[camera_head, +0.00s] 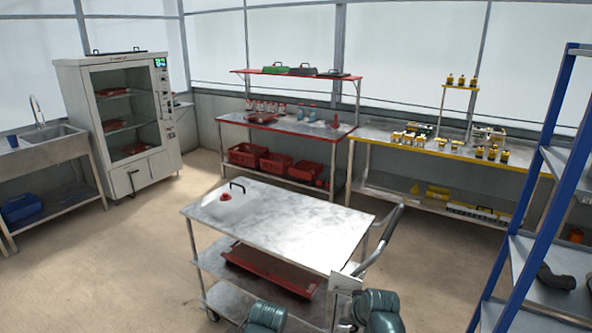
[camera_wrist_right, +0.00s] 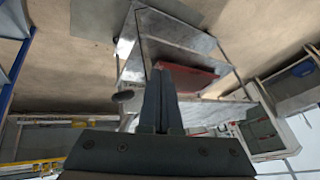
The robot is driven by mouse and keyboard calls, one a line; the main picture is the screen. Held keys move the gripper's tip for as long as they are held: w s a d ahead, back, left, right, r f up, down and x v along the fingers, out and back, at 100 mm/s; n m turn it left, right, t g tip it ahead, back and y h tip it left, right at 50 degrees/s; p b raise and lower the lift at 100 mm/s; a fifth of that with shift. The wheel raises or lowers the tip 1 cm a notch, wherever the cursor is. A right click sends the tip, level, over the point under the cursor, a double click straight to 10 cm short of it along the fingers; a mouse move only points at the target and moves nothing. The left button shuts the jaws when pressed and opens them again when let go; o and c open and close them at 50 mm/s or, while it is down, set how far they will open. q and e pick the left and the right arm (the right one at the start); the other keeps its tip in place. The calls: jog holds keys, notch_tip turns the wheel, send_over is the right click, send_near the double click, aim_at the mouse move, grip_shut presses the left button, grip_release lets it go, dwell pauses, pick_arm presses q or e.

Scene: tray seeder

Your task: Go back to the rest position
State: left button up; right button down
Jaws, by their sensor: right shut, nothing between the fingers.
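My right gripper (camera_wrist_right: 160,76) shows in the right wrist view with its two dark fingers together and nothing between them. It points toward the steel cart, whose shelves show beyond the fingertips, and a red tray (camera_wrist_right: 190,80) lies behind the fingers. I cannot tell the distance. In the head view, teal parts of my arms show at the bottom edge, but I cannot make out the right fingertips. My left gripper is not in view.
A blue-framed shelf (camera_head: 535,190) stands close at right. A cabinet (camera_head: 160,150) and work tables stand farther back. Floor at left is clear.

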jog(key=s+a+f+n+g+h, duration=0.2)
jog(key=s+a+n+g, duration=0.4)
jog(key=s+a, duration=0.3)
jog(key=s+h, duration=0.1)
jog(key=s, duration=0.3)
jog(key=shift+s+a+f, duration=0.25)
jog(key=shift+s+a, duration=0.1)
jog(key=shift+a, duration=0.05)
